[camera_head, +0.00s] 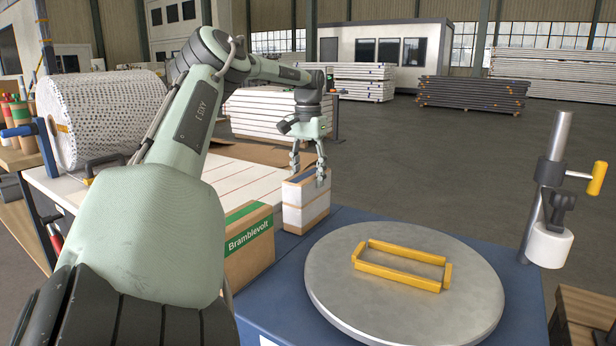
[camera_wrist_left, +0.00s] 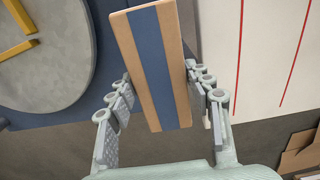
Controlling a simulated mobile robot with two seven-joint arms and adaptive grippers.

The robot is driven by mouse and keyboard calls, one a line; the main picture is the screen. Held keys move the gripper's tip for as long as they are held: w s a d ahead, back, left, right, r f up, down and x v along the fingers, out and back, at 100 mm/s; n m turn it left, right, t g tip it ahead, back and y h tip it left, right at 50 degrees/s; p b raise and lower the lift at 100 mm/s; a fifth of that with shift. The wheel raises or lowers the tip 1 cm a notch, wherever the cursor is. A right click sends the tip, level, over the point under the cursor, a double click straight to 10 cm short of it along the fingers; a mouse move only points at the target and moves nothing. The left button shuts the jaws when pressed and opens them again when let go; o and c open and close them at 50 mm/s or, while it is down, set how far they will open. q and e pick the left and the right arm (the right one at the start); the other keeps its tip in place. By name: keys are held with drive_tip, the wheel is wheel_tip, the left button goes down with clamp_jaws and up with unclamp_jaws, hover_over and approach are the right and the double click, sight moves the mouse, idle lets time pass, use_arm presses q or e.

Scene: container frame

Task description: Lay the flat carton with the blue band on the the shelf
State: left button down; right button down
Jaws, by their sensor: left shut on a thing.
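The flat carton with the blue band (camera_head: 306,207) stands upright on a narrow side at the back left of the blue table, beside the white board. My left gripper (camera_head: 310,176) reaches down from above and is shut on it. In the left wrist view the carton (camera_wrist_left: 153,65) shows its narrow tan side with the blue band lengthwise, between the two fingers (camera_wrist_left: 160,110). I cannot tell whether its bottom touches the table. No surface is clearly recognisable as the shelf. My right gripper is not in view.
A Bramblevolt carton (camera_head: 249,245) stands close in front of the held carton. A round grey turntable (camera_head: 400,310) with a yellow frame (camera_head: 402,271) lies to the right. A metal post (camera_head: 550,190) rises at the right. A white board with red lines (camera_head: 200,186) lies left.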

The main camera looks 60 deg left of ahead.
use_arm(q)
drive_tip(key=c, duration=1.1)
unclamp_jaws()
drive_tip(key=shift+f, duration=0.2)
drive_tip(key=o, duration=0.5)
drive_tip(key=shift+c, duration=0.2)
drive_tip(key=shift+r, duration=0.1)
wheel_tip(320, 180, up, 9)
drive_tip(key=shift+r, duration=0.2)
wheel_tip(320, 180, up, 3)
drive_tip(key=shift+f+p, duration=0.15)
drive_tip(key=shift+p, duration=0.35)
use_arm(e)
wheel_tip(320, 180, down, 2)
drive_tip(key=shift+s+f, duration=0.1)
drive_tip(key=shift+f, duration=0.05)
use_arm(q)
drive_tip(key=shift+f, duration=0.1)
